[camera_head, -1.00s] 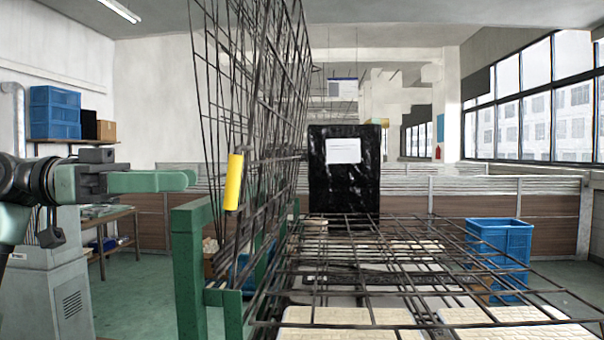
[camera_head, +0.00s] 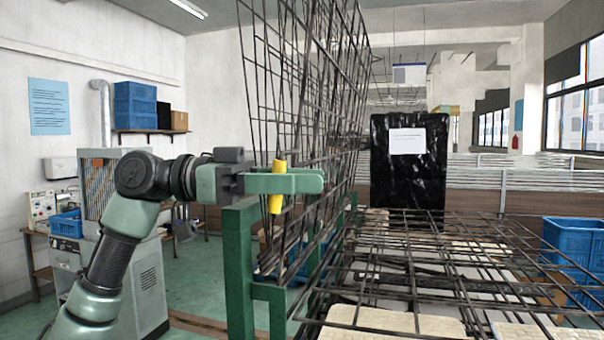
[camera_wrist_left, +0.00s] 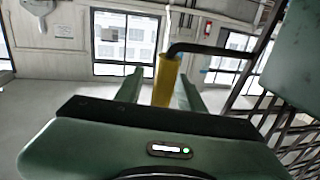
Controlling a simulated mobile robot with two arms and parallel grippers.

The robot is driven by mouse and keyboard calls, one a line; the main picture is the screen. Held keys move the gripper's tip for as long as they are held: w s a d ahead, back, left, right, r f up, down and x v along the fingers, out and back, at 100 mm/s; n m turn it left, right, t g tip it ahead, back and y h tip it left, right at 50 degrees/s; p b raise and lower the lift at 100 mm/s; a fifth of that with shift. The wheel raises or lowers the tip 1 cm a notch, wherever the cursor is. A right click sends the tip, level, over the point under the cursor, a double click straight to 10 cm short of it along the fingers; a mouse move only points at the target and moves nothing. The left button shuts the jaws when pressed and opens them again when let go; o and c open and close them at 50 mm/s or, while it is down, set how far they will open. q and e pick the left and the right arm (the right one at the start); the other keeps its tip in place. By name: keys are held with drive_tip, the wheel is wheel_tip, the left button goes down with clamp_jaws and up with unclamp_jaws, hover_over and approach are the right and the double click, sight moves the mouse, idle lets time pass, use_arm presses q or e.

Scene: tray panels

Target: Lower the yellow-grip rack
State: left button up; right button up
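The yellow-grip rack (camera_head: 312,60) is a dark wire mesh panel standing steeply upright, left of the middle in the head view. Its yellow grip (camera_head: 275,204) is partly hidden behind a finger of my left gripper (camera_head: 300,182). In the left wrist view the yellow grip (camera_wrist_left: 166,82) stands between the two fingers of my left gripper (camera_wrist_left: 160,90). The fingers are apart, with a gap showing on the grip's left side; the grip is closer to the right finger. My right gripper is not in view.
A second wire mesh rack (camera_head: 430,245) lies flat at the right, with pale panels (camera_head: 395,322) beneath. A green frame post (camera_head: 238,270) stands below my left gripper. A black wrapped box (camera_head: 408,185) stands behind. A blue crate (camera_head: 575,245) is at far right.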

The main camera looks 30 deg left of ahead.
use_arm(q)
drive_tip(key=shift+a, duration=0.15)
clamp_jaws()
idle(0.4)
idle(0.9)
